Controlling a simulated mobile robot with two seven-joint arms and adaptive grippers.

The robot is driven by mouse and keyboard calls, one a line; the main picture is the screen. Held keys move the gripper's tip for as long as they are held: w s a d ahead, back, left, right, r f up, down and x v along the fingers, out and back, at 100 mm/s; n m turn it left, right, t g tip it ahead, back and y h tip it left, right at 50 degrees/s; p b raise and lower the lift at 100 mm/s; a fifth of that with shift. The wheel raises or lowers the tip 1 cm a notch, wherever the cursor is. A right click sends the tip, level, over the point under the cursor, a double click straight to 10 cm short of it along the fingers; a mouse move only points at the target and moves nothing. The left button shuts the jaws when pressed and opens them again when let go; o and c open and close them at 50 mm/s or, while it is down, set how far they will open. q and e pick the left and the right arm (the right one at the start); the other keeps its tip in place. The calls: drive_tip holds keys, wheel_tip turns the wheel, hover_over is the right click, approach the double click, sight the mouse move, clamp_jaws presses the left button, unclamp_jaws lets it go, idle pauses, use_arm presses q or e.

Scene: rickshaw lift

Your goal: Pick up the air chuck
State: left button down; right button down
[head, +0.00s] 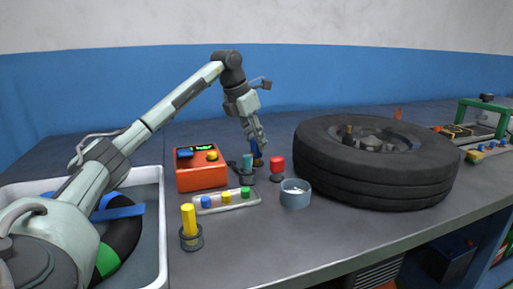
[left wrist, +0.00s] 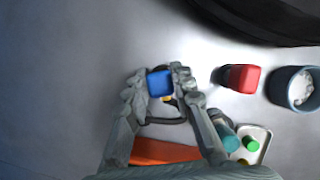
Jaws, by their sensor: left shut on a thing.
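The air chuck appears to be the blue-topped piece (left wrist: 160,83) between my left fingers; a little brass colour shows beside it. In the head view its blue part (head: 256,152) shows just below the fingertips, behind the teal-topped tool (head: 247,163). My left gripper (head: 258,143) points down over the bench and is shut on this blue piece. In the left wrist view the left gripper (left wrist: 160,88) has a finger on each side of it, with a dark ring below. Whether the piece is clear of its holder I cannot tell. My right gripper is not in view.
A red-topped tool (head: 277,165), a grey cup (head: 295,193) and a large tyre (head: 350,172) stand to the right. An orange box (head: 201,174), a tray of coloured caps (head: 227,208) and a yellow-topped tool (head: 189,220) are nearer. A white bin (head: 160,215) is at left.

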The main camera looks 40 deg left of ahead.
use_arm(q)
drive_tip(key=shift+r, duration=0.15)
